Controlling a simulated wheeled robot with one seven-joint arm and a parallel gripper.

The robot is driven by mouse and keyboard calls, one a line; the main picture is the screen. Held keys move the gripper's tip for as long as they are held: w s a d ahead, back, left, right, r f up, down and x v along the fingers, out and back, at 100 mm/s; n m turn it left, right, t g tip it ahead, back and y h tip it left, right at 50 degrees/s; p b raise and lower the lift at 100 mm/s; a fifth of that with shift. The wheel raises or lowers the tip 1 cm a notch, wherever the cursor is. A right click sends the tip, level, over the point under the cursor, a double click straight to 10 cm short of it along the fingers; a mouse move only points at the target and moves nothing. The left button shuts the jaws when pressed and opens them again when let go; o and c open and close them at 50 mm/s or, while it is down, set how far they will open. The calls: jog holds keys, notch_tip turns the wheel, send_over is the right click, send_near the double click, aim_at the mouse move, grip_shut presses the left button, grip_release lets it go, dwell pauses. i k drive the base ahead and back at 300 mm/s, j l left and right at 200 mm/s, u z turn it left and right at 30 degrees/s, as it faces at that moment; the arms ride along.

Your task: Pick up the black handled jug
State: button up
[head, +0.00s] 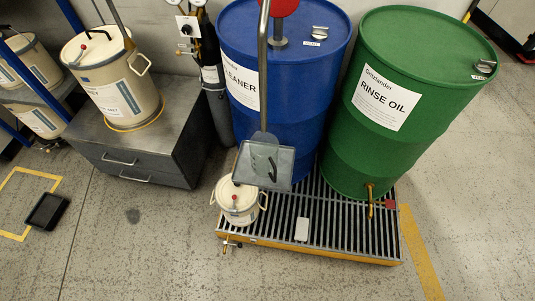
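A grey, square-topped object (279,178) with a dark curved handle-like loop (272,165) shows in front of the blue drum, below the lower end of a grey pipe (263,80). I cannot tell for sure whether it is the black handled jug. A small cream pot (238,215) with a red knob and side handles stands just left of and below it, at the corner of the grating. A larger cream can (115,90) with a black handle on its lid stands on a grey cabinet. My gripper is not in view.
A blue drum (285,110) and a green drum (400,95) stand on a slatted pallet (340,225) with a yellow edge. A grey drawer cabinet (165,150) stands to the left. A black tray (47,211) lies on the floor. The front floor is clear.

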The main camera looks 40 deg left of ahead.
aim_at(263, 148)
jog(key=k+j, duration=0.1)
jog(key=j, duration=0.5)
jog(key=k+j, duration=0.1)
jog(key=j, duration=1.05)
jog(key=k+j, duration=0.15)
jog(key=j, duration=0.45)
jog(key=k+j+z, duration=0.1)
jog(key=j, duration=0.5)
